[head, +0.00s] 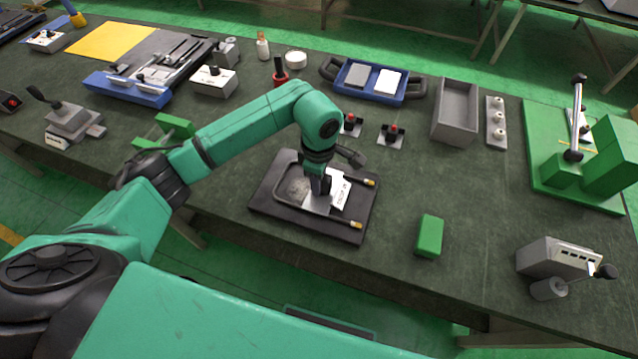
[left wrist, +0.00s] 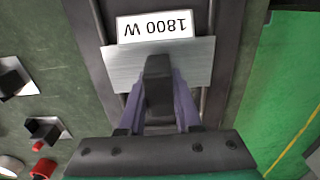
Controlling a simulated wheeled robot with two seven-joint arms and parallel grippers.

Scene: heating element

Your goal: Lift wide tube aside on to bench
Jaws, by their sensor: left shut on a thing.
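The wide tube (head: 357,225) is a dark U-shaped heater with two brass-coloured ends, seen over a dark tray (head: 270,208) near the front edge of the bench. It carries a silver plate (head: 315,204) and a white label (head: 341,188). The label reads 1800 W, upside down, in the left wrist view (left wrist: 155,26). My left gripper (head: 320,187) points down and is shut on the dark grip (left wrist: 158,85) standing on the silver plate. Whether the tube rests on the tray or hangs just above it, I cannot tell. My right gripper is not in view.
A green block (head: 429,236) lies right of the tray. Two small switches with red knobs (head: 392,131) stand behind it. A grey open box (head: 456,112) and a blue tray (head: 372,82) are farther back. Bare bench shows between the green block and the grey instrument (head: 552,259).

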